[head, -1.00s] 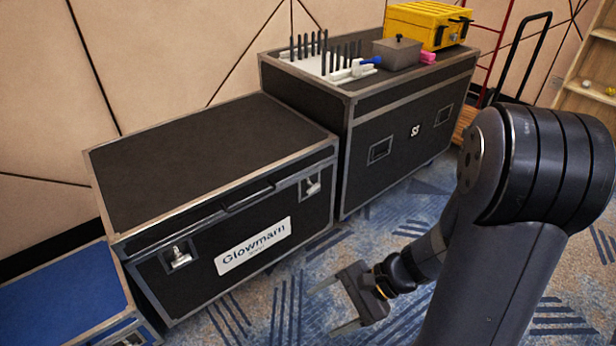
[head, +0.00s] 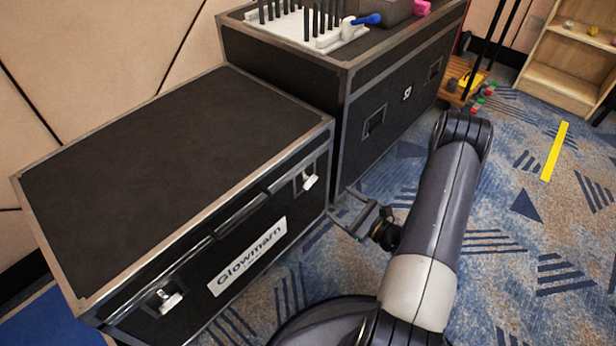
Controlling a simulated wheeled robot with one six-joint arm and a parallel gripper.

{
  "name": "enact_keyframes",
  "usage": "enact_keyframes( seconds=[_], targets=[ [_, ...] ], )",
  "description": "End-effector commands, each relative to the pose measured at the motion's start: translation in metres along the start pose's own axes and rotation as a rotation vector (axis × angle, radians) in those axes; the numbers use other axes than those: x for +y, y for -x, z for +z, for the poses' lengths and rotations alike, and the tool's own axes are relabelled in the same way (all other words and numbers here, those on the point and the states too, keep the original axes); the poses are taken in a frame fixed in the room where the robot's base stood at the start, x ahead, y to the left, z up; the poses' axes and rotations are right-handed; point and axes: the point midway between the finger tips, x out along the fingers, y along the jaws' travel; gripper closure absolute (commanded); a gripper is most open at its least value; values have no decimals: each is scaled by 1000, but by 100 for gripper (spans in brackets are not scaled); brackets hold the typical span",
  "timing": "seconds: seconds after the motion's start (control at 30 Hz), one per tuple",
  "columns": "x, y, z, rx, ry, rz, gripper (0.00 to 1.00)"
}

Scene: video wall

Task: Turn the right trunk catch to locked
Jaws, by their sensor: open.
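The black trunk (head: 170,165) with metal edges and a white "Glowmarn" label (head: 247,257) stands at the left, its lid down. The right trunk catch (head: 308,180) is a pale metal latch on the upper right of its front face; its exact turn is too small to tell. The left catch (head: 167,299) sits at the lower left of the same face. My gripper (head: 341,213) is open and empty, just right of the trunk's front right corner and a little lower than the right catch. It appears apart from the catch.
A taller black case (head: 400,95) stands behind and right of the trunk, with a white rack (head: 300,30) of dark pegs on top. A blue case (head: 45,322) is at the lower left. Patterned carpet (head: 520,240) lies open to the right, with a wooden shelf (head: 565,75) beyond.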

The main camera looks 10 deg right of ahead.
Motion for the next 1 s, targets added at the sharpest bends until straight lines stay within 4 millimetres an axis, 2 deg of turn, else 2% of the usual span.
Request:
enact_keyframes(
  seconds=[0.17,0.63,0.8,1.0],
  targets=[
    [1,-16,-1,-1,2,2,27],
    [1,-92,-1,-2,3,4,27],
    [1,-104,0,0,0,2,27],
    [0,-107,0,1,0,0,27]
  ],
)
